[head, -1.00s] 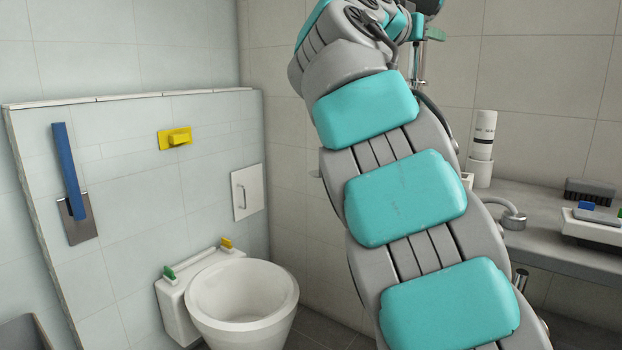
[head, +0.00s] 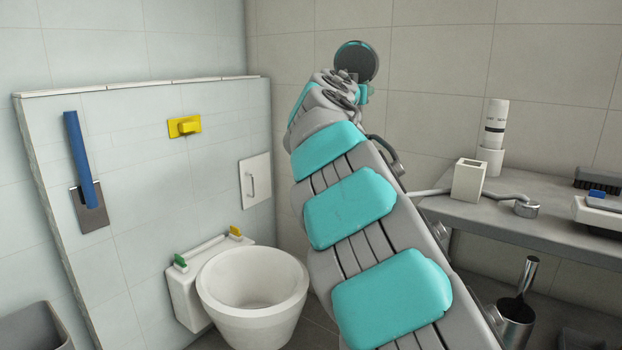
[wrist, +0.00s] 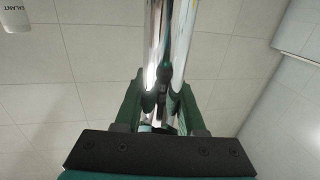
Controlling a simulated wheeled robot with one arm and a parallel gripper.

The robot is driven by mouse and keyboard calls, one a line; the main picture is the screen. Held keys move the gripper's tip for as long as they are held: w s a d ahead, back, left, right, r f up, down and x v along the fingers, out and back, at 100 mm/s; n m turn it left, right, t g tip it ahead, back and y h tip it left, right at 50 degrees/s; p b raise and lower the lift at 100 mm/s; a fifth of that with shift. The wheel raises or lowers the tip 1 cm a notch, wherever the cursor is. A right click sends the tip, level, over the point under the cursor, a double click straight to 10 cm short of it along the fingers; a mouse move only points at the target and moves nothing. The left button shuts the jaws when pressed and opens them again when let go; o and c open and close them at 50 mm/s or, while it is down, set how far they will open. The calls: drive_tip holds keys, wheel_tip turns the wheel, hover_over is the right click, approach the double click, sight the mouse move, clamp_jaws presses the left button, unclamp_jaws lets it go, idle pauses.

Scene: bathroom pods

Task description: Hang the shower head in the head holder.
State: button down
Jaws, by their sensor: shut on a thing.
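The shower head (head: 356,62) shows as a dark round disc with a thin teal rim at the far end of my raised arm in the head view, in front of the tiled back wall. My gripper (wrist: 160,100) fills the lower middle of the wrist view, its green fingers shut on the shower head's part between them. Shiny chrome lengths (wrist: 181,40) run up the wrist view from between the fingers; I cannot tell which is the handle and which a rail. I cannot make out the head holder in either view.
A counter (head: 590,238) at right carries a white box (head: 468,181), a white cylinder (head: 495,125), a grey fitting (head: 526,207) and a brush (head: 597,178). A toilet (head: 252,285) stands left of my arm. A blue bar (head: 80,150) is on the left wall. The upper back wall looks clear.

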drive_tip(key=w+a+f+n+t+y, duration=0.1)
drive_tip(key=w+a+f+n+y, duration=0.2)
drive_tip(key=f, duration=0.8)
drive_tip(key=w+a+f+n+y, duration=0.1)
drive_tip(key=w+a+f+y, duration=0.25)
drive_tip(key=f, duration=0.65)
wheel_tip(320, 180, down, 10)
drive_tip(key=s+d+n+y, duration=0.1)
drive_tip(key=s, duration=0.1)
drive_tip(key=s+d+f, duration=0.4)
drive_tip(key=s+d, duration=0.1)
drive_tip(key=d, duration=0.4)
drive_tip(key=shift+p, duration=0.35)
drive_tip(key=shift+h, duration=0.25)
